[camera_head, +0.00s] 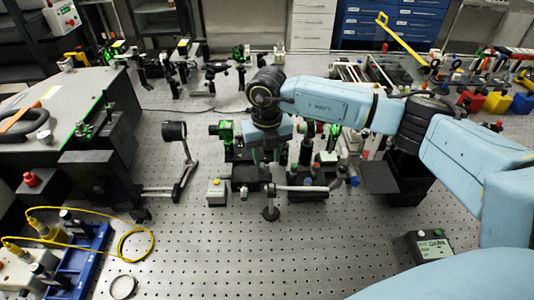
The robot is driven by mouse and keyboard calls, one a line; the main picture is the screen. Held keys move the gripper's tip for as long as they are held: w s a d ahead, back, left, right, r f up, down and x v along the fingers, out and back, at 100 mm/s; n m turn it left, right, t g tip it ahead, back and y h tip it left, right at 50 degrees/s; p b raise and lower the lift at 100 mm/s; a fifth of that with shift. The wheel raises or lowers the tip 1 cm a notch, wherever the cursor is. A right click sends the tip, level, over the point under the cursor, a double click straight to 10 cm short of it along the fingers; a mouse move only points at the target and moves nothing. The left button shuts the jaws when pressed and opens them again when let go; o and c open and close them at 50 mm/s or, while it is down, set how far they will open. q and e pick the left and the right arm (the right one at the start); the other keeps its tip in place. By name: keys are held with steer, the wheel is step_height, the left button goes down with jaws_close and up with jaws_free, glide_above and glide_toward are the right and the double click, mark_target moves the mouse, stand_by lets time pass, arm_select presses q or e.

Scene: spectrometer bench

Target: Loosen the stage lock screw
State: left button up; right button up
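My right gripper (267,160) comes in from the right on a light blue arm and points down over a cluster of optics parts at the middle of the bench. Its fingers are small and dark against dark parts, so I cannot tell whether they are open or shut. Below and around it is a dark stage assembly (247,173) with green parts (225,132) at its left. The lock screw cannot be made out; the gripper or nearby parts may hide it. My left gripper is out of view.
A dark round optic on an angled arm (174,131) and a small box with a yellow top (216,192) stand left of the stage. A dark open bin (382,178) is at the right. The perforated bench (240,250) is largely clear in front.

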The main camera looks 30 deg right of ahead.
steer(key=shift+c, duration=0.5)
jaws_close()
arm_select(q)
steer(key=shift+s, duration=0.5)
